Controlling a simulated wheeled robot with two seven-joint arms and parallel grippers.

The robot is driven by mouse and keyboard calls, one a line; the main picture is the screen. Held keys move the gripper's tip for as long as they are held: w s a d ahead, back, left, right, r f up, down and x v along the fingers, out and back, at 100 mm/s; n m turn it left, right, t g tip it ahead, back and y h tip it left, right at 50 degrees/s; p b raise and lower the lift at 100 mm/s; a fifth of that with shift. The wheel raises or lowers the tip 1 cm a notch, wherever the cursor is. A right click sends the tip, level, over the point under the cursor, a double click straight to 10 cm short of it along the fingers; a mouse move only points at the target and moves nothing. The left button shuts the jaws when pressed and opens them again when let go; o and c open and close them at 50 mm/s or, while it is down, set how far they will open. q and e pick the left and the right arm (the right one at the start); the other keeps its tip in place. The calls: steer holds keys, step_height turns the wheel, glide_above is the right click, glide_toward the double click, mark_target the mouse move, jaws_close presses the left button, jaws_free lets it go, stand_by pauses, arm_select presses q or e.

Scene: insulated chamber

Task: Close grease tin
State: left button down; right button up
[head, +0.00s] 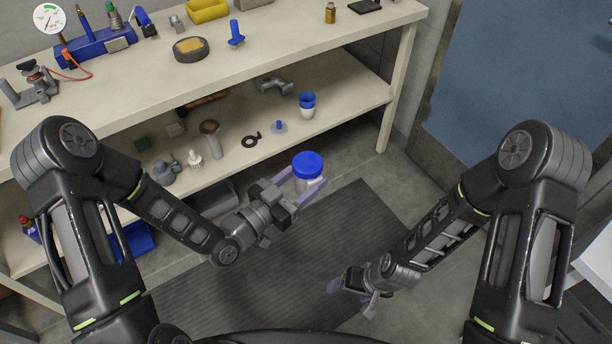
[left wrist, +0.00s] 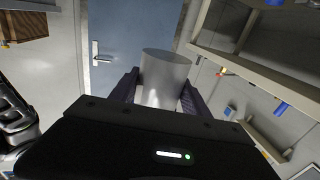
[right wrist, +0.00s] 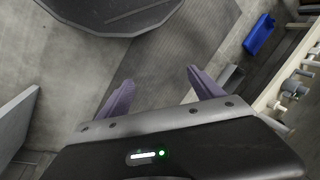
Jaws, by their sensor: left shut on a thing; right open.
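A pale grey-white tin (head: 306,185) with a blue top (head: 307,160) is in my left gripper (head: 306,182), held roughly upright in front of the lower shelf. The left wrist view shows the tin as a plain grey cylinder (left wrist: 164,80) between the two fingers; its blue top does not show there. The head view does not show how firmly the blue top is seated. My right gripper (head: 352,293) is open and empty, low over the floor mat, apart from the tin; its spread fingers show in the right wrist view (right wrist: 162,92).
The workbench's lower shelf (head: 345,95) holds a blue-and-white cup-like container (head: 307,104), a small blue piece (head: 279,126), a black ring (head: 250,140) and several grey parts. The bench top (head: 290,35) carries tools and bins. The dark mat (head: 270,270) is clear. A blue door (head: 530,80) stands right.

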steer(key=w+r+n, duration=0.1)
steer(key=w+r, duration=0.3)
steer(key=w, duration=0.8)
steer(key=w+a+r+n+t, duration=0.1)
steer(key=w+a+r+n, duration=0.15)
steer(key=w+r, duration=0.6)
steer(key=w+a+r+n+t, duration=0.1)
steer(key=w+a+r, duration=0.3)
steer(key=w+r, duration=0.4)
steer(key=s+a+r+n+g+h, duration=0.1)
steer(key=s+a+r+n, duration=0.1)
steer(key=r, duration=0.4)
steer(key=s+a+r+n+g+h, duration=0.1)
steer(key=s+a+r+n, duration=0.1)
steer(key=s+r+n, duration=0.2)
steer(key=s+a+r+n+h, duration=0.1)
steer(key=s+a+r+n, duration=0.1)
steer(key=s+r+n, duration=0.2)
step_height(320, 180, up, 4)
steer(key=shift+a+f+n+g, duration=0.15)
steer(key=shift+n+g, duration=0.25)
steer(key=shift+n, duration=0.85)
steer(key=shift+s+d+r+n+h, duration=0.2)
steer(key=shift+s+d+n+h, duration=0.1)
steer(key=shift+s, duration=0.1)
steer(key=shift+f, duration=0.1)
